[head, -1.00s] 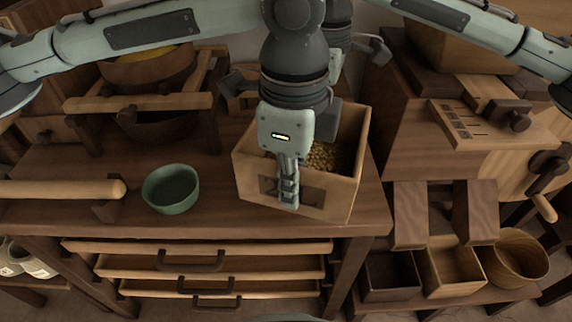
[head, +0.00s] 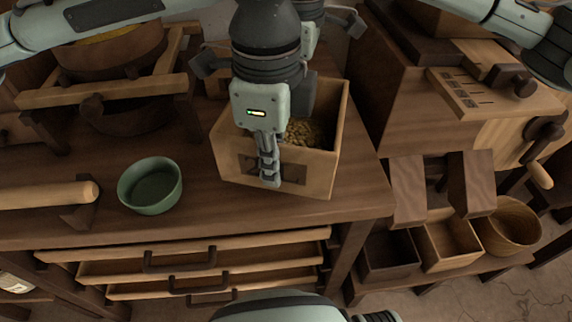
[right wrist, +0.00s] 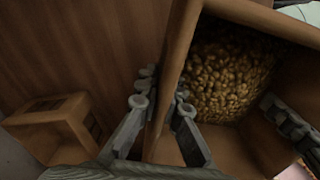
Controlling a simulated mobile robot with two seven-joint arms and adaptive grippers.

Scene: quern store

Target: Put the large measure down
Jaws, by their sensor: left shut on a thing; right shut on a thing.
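The large measure is a square wooden box (head: 310,178) with grain (head: 302,132) inside, over the right part of the bench. Its front wall carries a dark mark. My left gripper (head: 268,172) points down at this front wall and is shut on it. In the right wrist view the measure (right wrist: 265,150) fills the right side, with grain in it. My right gripper (right wrist: 160,112) is shut on one of its walls, one finger inside and one outside. Its fingertips are hidden in the head view. I cannot tell whether the measure's base touches the bench.
A green bowl (head: 151,186) stands left of the measure. A smaller wooden box (right wrist: 58,122) shows in the right wrist view. A wooden frame (head: 105,92) is at the back left, and a wooden cabinet (head: 385,118) at the right. Bare bench (head: 345,212) lies in front.

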